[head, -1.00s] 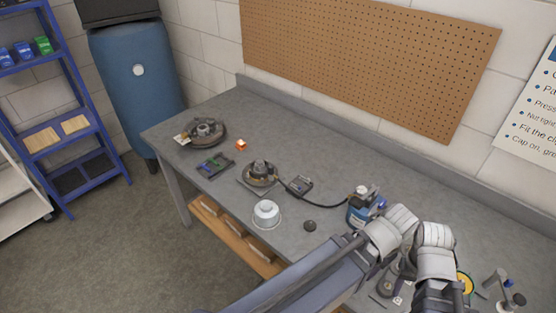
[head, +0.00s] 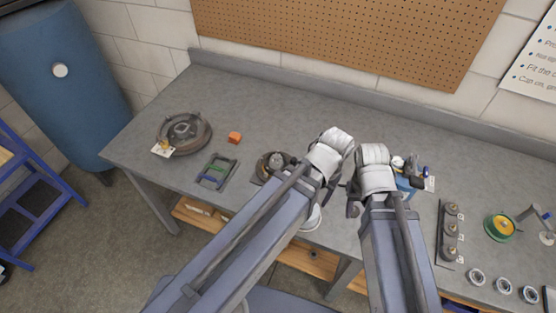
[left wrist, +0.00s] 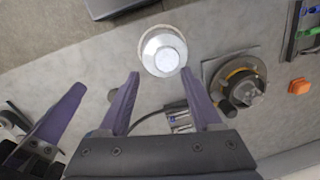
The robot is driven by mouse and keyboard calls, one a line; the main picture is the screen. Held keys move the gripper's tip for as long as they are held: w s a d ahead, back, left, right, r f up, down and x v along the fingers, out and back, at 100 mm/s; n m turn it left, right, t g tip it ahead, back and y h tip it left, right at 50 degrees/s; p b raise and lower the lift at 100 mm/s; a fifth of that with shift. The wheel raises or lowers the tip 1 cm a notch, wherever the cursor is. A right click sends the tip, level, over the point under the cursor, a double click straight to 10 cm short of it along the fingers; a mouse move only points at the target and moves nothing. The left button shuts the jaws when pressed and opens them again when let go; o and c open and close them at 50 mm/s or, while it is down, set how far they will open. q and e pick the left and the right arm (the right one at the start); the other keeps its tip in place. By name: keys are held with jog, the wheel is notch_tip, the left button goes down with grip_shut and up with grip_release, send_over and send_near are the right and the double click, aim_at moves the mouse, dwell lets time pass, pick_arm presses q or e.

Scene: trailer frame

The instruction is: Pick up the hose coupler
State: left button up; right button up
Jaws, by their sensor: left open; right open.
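I cannot tell for certain which piece is the hose coupler; a likely one is the round dark fitting with an orange ring (left wrist: 241,80) on a square plate, which in the head view (head: 272,165) is partly behind my left arm. My left gripper (left wrist: 163,78) is open and empty above the bench; a silver-white cup (left wrist: 163,50) shows just beyond its fingertips, and the fitting is to its right. The cup is mostly hidden in the head view (head: 312,219). My right gripper (head: 353,203) is open, its fingers mostly hidden by the arm.
A grey connector (left wrist: 178,115) with a dark cable lies behind the left fingers. The bench's back left is clear.

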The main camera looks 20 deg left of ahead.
pick_arm(q)
jog(key=w+a+r+n+p, duration=0.2)
jog(key=w+a+n, duration=0.4)
jog(key=w+n, duration=0.25)
jog(key=n+h, duration=0.1)
jog(key=n, duration=0.6)
send_over(294, 159)
jog(key=shift+w+a+r+m+p, duration=0.2)
jog(key=shift+a+r+m+p, duration=0.1)
jog(key=shift+r, duration=0.1)
jog(key=shift+d+f+b, duration=0.15)
jog(key=shift+f+b, duration=1.2)
pick_arm(e)
jog(key=shift+a+r, duration=0.1)
jog(key=shift+a, duration=0.25)
pick_arm(q)
jog(key=shift+s+f, duration=0.1)
notch_tip(294, 159, down, 5)
jog(key=b, duration=0.5)
jog(key=shift+d+f, duration=0.1)
jog(key=shift+d, duration=0.05)
pick_arm(e)
notch_tip(294, 159, down, 5)
jog(key=shift+f, duration=0.1)
pick_arm(q)
grip_shut()
